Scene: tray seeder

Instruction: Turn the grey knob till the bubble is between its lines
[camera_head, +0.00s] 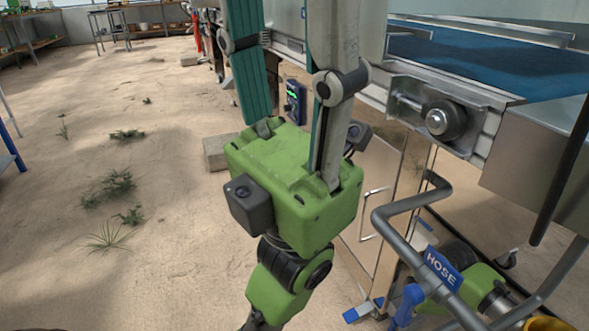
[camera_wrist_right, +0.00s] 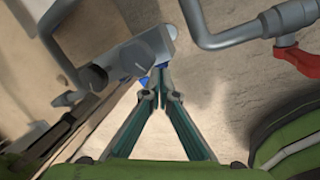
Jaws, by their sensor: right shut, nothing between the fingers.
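I cannot make out a bubble or its lines in either view. A dark grey round part (camera_head: 443,120) sits on a metal bracket at the machine's side; I cannot tell whether it is the grey knob. In the right wrist view, dark grey round parts (camera_wrist_right: 92,78) lie just left of my right fingertips, beside a grey plate (camera_wrist_right: 150,48). My right gripper (camera_wrist_right: 160,82) is shut, its fingers meeting with nothing between them. My left gripper (camera_head: 290,25) is large in the head view, its two fingers apart and empty, their tips beyond the top edge.
A bent grey pipe (camera_head: 400,207) with a blue HOSE label (camera_head: 443,268) stands at lower right. A blue belt (camera_head: 470,60) runs on the machine. A blue box with a green display (camera_head: 293,100) hangs behind my left gripper. The sandy floor at left is mostly clear.

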